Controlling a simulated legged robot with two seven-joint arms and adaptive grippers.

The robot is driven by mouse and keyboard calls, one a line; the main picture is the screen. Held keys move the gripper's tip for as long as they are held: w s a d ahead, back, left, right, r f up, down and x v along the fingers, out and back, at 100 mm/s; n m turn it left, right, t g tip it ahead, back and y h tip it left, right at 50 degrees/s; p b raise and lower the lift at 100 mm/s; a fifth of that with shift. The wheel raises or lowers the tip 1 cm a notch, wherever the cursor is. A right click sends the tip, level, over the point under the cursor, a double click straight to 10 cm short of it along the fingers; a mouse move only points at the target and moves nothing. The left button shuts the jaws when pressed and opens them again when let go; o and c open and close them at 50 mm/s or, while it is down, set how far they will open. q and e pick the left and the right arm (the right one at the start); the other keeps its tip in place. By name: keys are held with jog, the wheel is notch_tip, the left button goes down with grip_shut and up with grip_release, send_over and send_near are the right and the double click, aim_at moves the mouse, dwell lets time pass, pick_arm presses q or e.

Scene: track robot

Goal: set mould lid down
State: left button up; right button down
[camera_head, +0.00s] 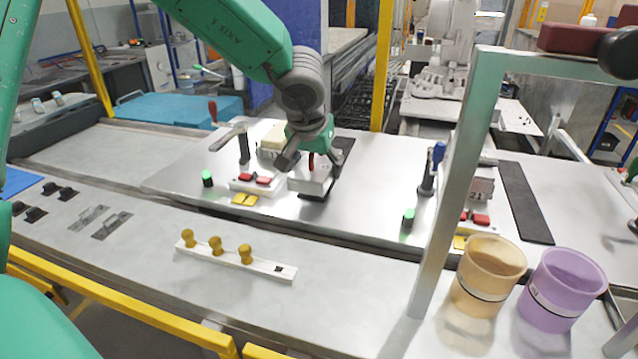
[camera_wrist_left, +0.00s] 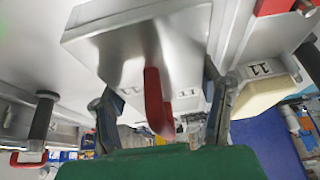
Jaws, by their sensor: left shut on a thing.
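The mould lid (camera_head: 311,180) is a pale grey block with a red handle. It is at or just above a black strip (camera_head: 344,146) on the white bench panel, right of the mould station; I cannot tell whether it touches. My left gripper (camera_head: 309,153) comes down onto it from above and is shut on it. In the left wrist view the lid (camera_wrist_left: 140,40) fills the upper middle, its red handle (camera_wrist_left: 156,100) between the two fingers (camera_wrist_left: 160,100). A white mould base (camera_head: 257,184) with red clamps stands just left of the lid. My right gripper is not in view.
A cream block (camera_head: 273,136) and a black-handled clamp (camera_head: 243,146) stand behind the base. A green button (camera_head: 207,178) is to the left. A white rail with yellow knobs (camera_head: 216,245) lies in front. Orange (camera_head: 489,268) and purple (camera_head: 562,283) cups stand right, beyond a metal post (camera_head: 455,190).

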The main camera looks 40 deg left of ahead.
pick_arm(q)
notch_tip(320, 180, down, 3)
jog(key=shift+s+a+r+b, duration=0.1)
jog(key=shift+b, duration=0.4)
jog(key=shift+a+f, duration=0.1)
jog(key=shift+f, duration=0.25)
jog(key=o, duration=1.5)
jog(key=shift+c, duration=0.2)
jog(key=p+v, duration=0.3)
jog(key=v, duration=0.9)
jog(key=shift+r, duration=0.1)
